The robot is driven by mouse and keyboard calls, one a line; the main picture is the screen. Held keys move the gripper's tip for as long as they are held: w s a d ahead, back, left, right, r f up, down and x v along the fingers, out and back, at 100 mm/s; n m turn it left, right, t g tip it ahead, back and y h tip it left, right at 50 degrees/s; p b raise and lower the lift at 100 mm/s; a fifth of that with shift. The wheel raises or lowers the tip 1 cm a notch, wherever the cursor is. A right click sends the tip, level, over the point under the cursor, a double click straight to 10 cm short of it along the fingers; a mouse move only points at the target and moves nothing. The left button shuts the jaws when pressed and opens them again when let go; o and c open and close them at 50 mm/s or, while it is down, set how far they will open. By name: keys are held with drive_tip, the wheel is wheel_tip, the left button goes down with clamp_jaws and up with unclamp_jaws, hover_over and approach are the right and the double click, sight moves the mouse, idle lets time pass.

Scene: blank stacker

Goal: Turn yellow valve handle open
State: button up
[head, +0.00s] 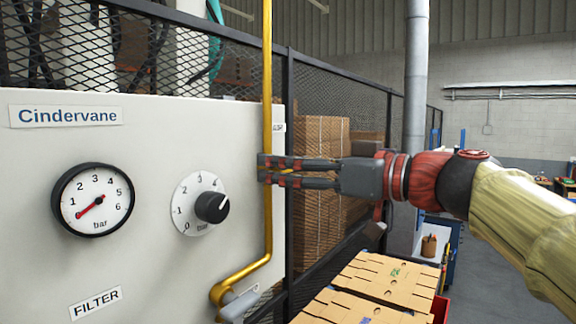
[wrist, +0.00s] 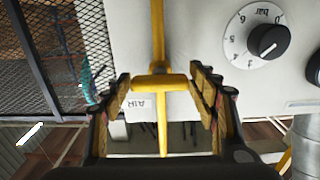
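The yellow valve handle (wrist: 160,83) is a short bar lying crosswise over a vertical yellow pipe (head: 267,70). In the wrist view, which looks upside down, it sits between the two fingers of my gripper (wrist: 160,88). A gap shows between each finger pad and the handle's ends, so the gripper is open around it and not clamped. In the head view my gripper (head: 263,168) reaches in from the right at the pipe, and its fingers hide most of the handle. The AIR label (wrist: 139,103) is beside the pipe.
A white panel (head: 150,275) carries a pressure gauge (head: 93,200), a black-knobbed dial (head: 211,207) and a FILTER label (head: 96,303). A mesh fence (head: 330,95) runs behind.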

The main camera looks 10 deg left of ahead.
drive_tip(key=c, duration=0.8)
drive_tip(key=shift+m+b, duration=0.3)
drive_tip(key=shift+m, duration=0.1)
drive_tip(key=shift+f+m+b, duration=0.1)
drive_tip(key=shift+m+b, duration=0.6)
drive_tip(key=shift+m, duration=0.3)
drive_tip(key=m+b, duration=0.1)
drive_tip(key=m, duration=0.3)
drive_tip(key=shift+w+m, duration=0.1)
drive_tip(key=shift+m, duration=0.2)
drive_tip(key=m, duration=0.5)
drive_tip(key=m+p, duration=0.1)
drive_tip(key=m, duration=0.4)
drive_tip(key=shift+w+f+m, duration=0.1)
drive_tip(key=shift+m, duration=0.4)
drive_tip(key=o, duration=1.1)
